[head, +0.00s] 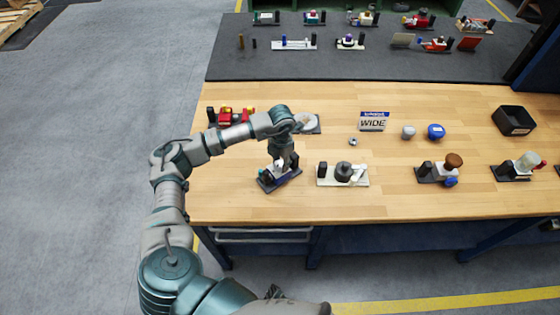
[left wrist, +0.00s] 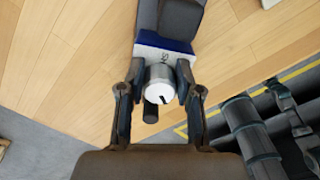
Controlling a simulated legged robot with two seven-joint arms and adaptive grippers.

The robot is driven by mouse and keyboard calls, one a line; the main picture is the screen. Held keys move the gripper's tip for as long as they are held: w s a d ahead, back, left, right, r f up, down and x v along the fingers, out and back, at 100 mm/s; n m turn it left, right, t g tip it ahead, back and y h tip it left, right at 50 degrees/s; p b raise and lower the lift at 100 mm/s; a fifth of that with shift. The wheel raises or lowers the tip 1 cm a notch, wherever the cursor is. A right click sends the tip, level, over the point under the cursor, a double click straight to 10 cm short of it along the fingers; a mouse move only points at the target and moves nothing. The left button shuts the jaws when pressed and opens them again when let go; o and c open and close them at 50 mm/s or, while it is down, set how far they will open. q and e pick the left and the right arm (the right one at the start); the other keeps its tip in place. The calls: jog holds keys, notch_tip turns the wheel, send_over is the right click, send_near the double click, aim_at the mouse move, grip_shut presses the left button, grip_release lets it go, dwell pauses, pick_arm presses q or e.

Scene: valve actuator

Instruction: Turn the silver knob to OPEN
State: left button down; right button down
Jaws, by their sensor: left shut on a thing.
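The silver knob (left wrist: 159,84) shows in the left wrist view as a short metal cylinder with a white face and a dark mark. It sits on a valve unit with a blue and white label block (left wrist: 165,48) behind it. The dark base (head: 280,181) of this unit stands near the front edge of the table in the head view. My left gripper (left wrist: 160,92) has its fingers on both sides of the knob and is shut on it. In the head view the left gripper (head: 284,162) points down over the unit and hides most of the knob. I cannot read the label.
Another valve unit on a white base (head: 328,181) stands close to the right. A sign reading WIDE (head: 373,121), a grey knob (head: 408,132), a blue knob (head: 436,131) and a black bin (head: 513,120) are farther back. Bare wood lies between them.

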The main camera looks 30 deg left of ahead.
pick_arm(q)
jog(key=shift+a, duration=0.2)
jog(key=c, duration=1.1)
grip_release()
jog(key=shift+a, duration=0.15)
jog(key=o, duration=0.3)
jog(key=shift+a+f, duration=0.1)
jog(key=shift+a, duration=0.05)
jog(key=shift+o, duration=0.2)
jog(key=shift+r, duration=0.2)
notch_tip(320, 180, up, 12)
jog(key=shift+f, duration=0.25)
pick_arm(e)
jog(key=shift+s, duration=0.1)
